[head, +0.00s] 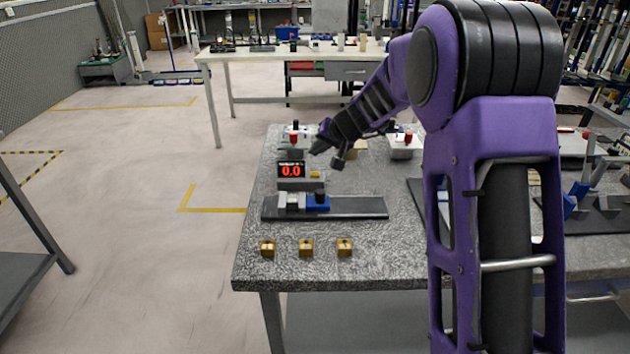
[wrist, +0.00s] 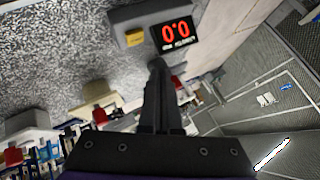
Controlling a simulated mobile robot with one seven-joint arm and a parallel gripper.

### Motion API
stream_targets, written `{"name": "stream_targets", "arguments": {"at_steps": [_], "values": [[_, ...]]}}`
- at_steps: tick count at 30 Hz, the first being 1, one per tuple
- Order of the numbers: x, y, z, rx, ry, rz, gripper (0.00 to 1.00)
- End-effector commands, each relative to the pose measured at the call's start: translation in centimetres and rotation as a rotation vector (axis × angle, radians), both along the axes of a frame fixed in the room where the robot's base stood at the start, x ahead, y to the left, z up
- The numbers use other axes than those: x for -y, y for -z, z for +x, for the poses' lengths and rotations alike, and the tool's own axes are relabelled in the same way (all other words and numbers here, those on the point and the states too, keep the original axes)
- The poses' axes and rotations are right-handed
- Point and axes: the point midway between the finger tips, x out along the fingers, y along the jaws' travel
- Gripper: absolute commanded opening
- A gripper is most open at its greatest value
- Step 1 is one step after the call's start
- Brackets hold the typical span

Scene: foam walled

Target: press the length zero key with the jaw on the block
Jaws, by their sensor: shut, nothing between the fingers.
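The length readout (head: 291,170) is a grey box with a black display showing red 0.0. It also shows in the wrist view (wrist: 175,33). A yellow key (head: 315,174) sits beside the display; it shows in the wrist view too (wrist: 135,37). In front, on a dark rail (head: 358,208), a blue jaw (head: 318,201) stands right of a pale block (head: 291,201); they look close, but I cannot tell if they touch. My gripper (wrist: 157,64) is shut and empty, its tips near the display's lower edge in the wrist view, apart from the key.
Three brass blocks (head: 306,247) stand in a row near the front edge of the speckled table (head: 290,272). Red-topped items and a pale tray (head: 402,150) stand behind. My arm covers the table's right part. Open floor lies to the left.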

Motion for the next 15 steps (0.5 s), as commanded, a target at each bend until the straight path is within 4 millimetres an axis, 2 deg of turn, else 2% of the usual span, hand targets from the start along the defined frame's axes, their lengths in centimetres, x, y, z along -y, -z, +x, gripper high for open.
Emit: {"name": "stream_targets", "arguments": {"at_steps": [1,6,15], "values": [[0.0,1.3,0.0,-0.001,0.0,0.001,0.0],[0.0,3.0,0.0,-0.001,-0.001,0.0,0.0],[0.0,3.9,0.0,0.0,0.001,0.001,0.0]]}}
